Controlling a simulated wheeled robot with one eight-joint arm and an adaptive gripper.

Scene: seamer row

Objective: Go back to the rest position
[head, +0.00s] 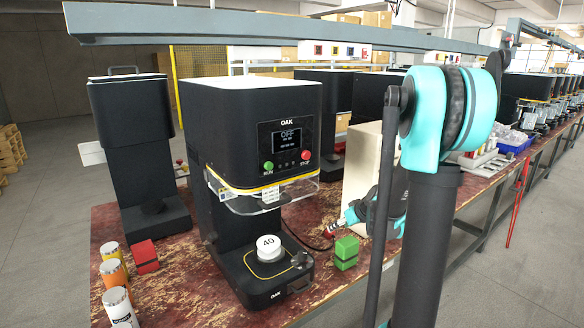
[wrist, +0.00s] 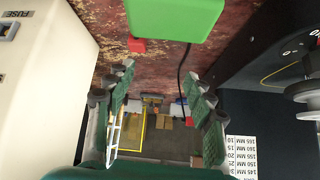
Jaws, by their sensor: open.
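My gripper (wrist: 160,92) is open in the wrist view, with its two dark green fingers apart and nothing between them. In the head view it hangs low beside the black OAK seamer (head: 252,120), partly hidden behind my arm. A green block (head: 346,252) stands on the table just right of the seamer's base; it also shows in the wrist view (wrist: 175,15), beyond the fingertips and apart from them. The seamer's display reads OFF.
A worn red table (head: 190,270) carries several cans (head: 118,305) and a red block (head: 145,257) at the left. A cream box (head: 362,170) stands close to my gripper, and a grey overhead beam (head: 240,28) spans the row. More seamers stand behind.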

